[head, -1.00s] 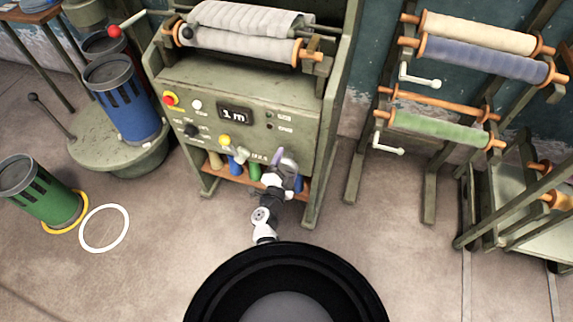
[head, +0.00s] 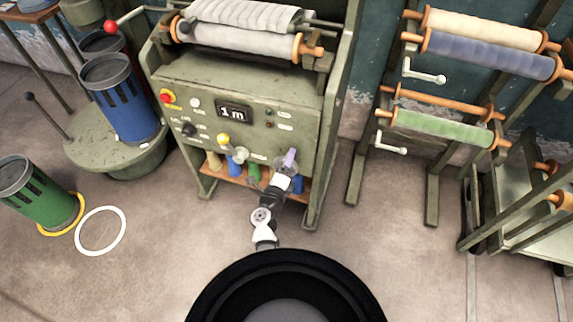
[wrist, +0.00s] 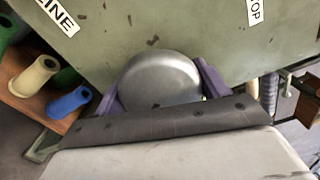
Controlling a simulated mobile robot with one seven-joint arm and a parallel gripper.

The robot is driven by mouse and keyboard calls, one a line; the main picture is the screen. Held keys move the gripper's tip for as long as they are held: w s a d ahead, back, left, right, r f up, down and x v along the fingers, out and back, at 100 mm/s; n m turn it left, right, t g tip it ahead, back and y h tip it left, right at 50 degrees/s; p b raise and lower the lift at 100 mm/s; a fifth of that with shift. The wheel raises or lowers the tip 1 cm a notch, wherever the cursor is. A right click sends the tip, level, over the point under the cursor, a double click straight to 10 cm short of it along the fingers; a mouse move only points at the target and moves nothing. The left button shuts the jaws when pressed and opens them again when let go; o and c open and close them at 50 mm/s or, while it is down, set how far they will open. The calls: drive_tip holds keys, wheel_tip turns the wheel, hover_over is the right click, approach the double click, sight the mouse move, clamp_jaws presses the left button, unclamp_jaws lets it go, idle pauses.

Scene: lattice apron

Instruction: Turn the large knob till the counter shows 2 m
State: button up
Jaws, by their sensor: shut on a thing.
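The large knob (wrist: 160,76) is a rounded silver-grey dome on the green machine panel. It sits between the two purple fingers of my gripper (wrist: 160,88) in the wrist view, and the gripper is shut on it. In the head view my gripper (head: 290,160) is at the lower right of the panel and hides most of the knob. The counter (head: 234,113) is a dark display on the panel and reads "1 m".
A red button (head: 167,97), a black knob (head: 189,129) and a yellow-topped lever (head: 223,140) are on the panel's left and middle. Coloured spools (wrist: 35,75) stand on a shelf below. A rack with cranks (head: 425,76) is at right. Floor in front is clear.

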drive_tip(key=shift+m, duration=0.7)
drive_tip(key=o, duration=1)
